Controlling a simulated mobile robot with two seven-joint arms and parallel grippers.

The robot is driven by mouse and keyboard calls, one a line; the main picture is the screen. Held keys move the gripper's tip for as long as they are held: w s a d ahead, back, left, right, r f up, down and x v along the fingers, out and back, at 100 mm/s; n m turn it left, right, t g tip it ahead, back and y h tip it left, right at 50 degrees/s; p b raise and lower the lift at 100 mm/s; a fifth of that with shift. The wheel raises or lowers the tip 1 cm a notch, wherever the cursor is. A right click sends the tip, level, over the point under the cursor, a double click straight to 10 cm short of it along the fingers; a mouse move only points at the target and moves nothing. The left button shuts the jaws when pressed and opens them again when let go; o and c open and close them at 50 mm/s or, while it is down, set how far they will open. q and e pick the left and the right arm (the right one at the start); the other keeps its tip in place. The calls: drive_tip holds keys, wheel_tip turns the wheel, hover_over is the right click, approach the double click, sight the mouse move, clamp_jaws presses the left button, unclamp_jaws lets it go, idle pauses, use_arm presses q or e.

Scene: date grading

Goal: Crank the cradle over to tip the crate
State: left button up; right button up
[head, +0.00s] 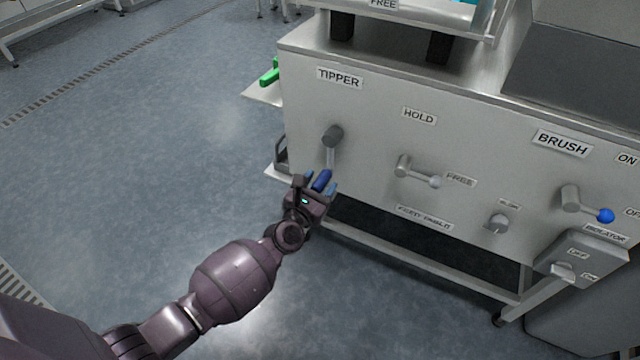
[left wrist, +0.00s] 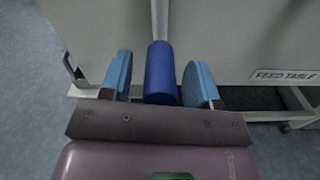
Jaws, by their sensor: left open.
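The tipper crank (head: 332,142) is a grey hub and arm on the front panel under the TIPPER label (head: 339,78). Its arm hangs down to a blue handle (head: 321,180). My left gripper (head: 319,184) is at the handle with its jaws open. In the left wrist view the blue handle (left wrist: 160,72) stands between the two blue fingertips (left wrist: 158,82), with a gap on each side. The cradle and the crate cannot be made out. My right gripper is not in view.
A HOLD lever (head: 418,175) points right toward a FREE label. A blue-knobbed BRUSH lever (head: 588,205), a small knob (head: 497,222) and an isolator box (head: 580,262) are further right. A green object (head: 270,73) lies on a side shelf.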

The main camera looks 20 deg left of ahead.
use_arm(q)
clamp_jaws()
idle(0.4)
drive_tip(key=shift+d, duration=0.1)
idle(0.4)
drive_tip(key=shift+d, duration=0.1)
